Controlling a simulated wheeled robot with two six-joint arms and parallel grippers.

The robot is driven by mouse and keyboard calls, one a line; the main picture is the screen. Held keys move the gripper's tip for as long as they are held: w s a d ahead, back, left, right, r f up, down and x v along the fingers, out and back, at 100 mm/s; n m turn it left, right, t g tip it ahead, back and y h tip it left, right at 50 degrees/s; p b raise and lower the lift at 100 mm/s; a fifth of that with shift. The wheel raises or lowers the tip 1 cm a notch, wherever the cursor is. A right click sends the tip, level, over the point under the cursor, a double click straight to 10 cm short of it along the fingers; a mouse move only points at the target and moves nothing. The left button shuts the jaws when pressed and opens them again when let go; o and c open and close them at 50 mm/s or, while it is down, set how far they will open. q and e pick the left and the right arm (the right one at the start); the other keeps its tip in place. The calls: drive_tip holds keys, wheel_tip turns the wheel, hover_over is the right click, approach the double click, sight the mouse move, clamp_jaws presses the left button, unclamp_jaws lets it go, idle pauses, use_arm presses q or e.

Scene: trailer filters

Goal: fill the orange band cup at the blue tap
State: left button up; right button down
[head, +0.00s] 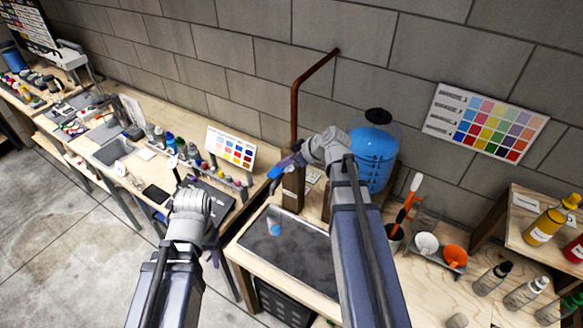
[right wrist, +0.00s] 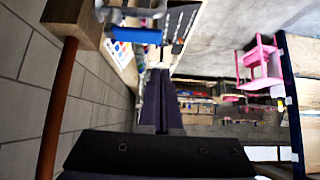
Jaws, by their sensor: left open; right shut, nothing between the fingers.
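A small pale cup with a blue band (head: 274,226) stands on the dark sink tray (head: 300,257). I cannot make out a cup with an orange band. A copper pipe (head: 294,115) runs down the wall to a wooden block (head: 292,190); a blue tap part (head: 275,172) shows beside it, and in the right wrist view (right wrist: 135,35). My right gripper (right wrist: 160,75) is shut and empty, close to the tap; whether it touches is unclear. My left gripper (head: 213,246) is open left of the tray, mostly hidden behind its wrist.
A blue water tank (head: 375,158) stands behind my right arm. An orange cup (head: 454,256) and white cup (head: 426,244) stand right of it, near a holder with brushes (head: 395,235). Several bottles (head: 525,293) stand at the right. A cluttered bench (head: 150,160) lies left.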

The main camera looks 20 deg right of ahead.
drive_tip(key=b, duration=0.3)
hover_over(271, 177)
drive_tip(key=s+d, duration=0.2)
wheel_tip(271, 177, down, 4)
drive_tip(key=shift+s+a+f+b, duration=0.1)
drive_tip(key=shift+f+b, duration=1.15)
drive_tip(key=shift+b, duration=0.05)
drive_tip(key=shift+f, duration=0.1)
